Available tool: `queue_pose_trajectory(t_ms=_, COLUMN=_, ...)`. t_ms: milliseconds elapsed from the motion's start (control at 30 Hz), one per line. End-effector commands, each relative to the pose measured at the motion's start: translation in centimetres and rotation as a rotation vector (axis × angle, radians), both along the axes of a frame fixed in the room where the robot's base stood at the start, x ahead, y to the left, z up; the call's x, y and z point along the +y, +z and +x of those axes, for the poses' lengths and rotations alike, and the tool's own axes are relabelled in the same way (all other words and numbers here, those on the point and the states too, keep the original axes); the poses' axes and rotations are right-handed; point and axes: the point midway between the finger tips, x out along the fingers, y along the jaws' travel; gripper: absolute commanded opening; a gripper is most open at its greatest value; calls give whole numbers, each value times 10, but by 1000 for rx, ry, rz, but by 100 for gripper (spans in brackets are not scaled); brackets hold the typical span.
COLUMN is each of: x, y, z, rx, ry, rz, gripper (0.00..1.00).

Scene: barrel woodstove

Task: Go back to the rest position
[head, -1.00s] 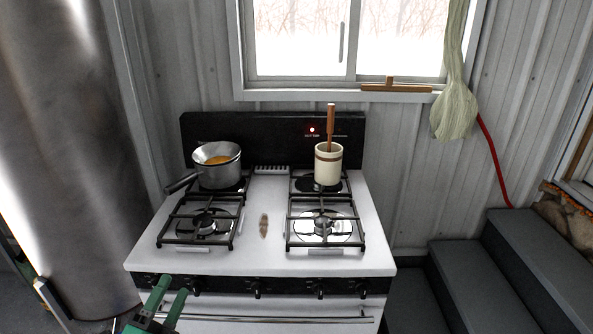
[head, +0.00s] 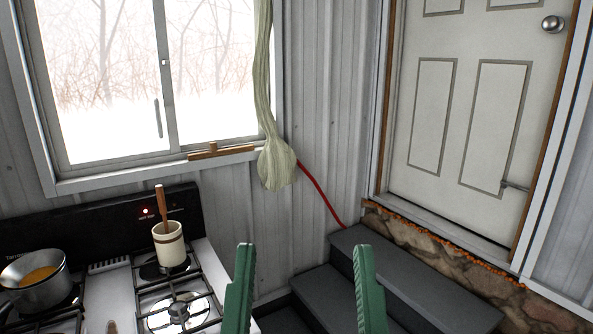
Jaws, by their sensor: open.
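My gripper (head: 301,285) is in the lower middle of the head view. Its two green fingers point up and stand well apart, with nothing between them. The left finger overlaps the right edge of the stove (head: 109,300) in the picture. The right finger shows in front of the dark steps (head: 405,283). The fingers' lower ends and the rest of the arm are cut off by the frame's bottom edge.
A pot (head: 38,290) with orange contents and a cream crock (head: 168,246) holding a wooden-handled tool stand on the stove. A pale bundle (head: 277,165) hangs beside the window (head: 120,75). A white door (head: 470,110) stands above a stone ledge at right.

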Motion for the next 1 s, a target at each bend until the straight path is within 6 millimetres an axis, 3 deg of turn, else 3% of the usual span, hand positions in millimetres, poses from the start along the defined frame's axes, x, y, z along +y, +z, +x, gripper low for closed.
queue_pose_trajectory(t_ms=33, x=0, y=49, z=0, rx=0, ry=2, rz=1, gripper=62)
queue_pose_trajectory(t_ms=300, x=2, y=189, z=1, rx=2, ry=13, rz=4, gripper=62)
queue_pose_trajectory(t_ms=400, x=3, y=236, z=1, rx=2, ry=16, rz=6, gripper=62)
queue_pose_trajectory(t_ms=500, x=4, y=271, z=1, rx=3, ry=20, rz=7, gripper=62)
queue_pose_trajectory(t_ms=667, x=4, y=296, z=1, rx=4, ry=22, rz=8, gripper=62)
queue_pose_trajectory(t_ms=1000, x=4, y=294, z=1, rx=3, ry=23, rz=8, gripper=62)
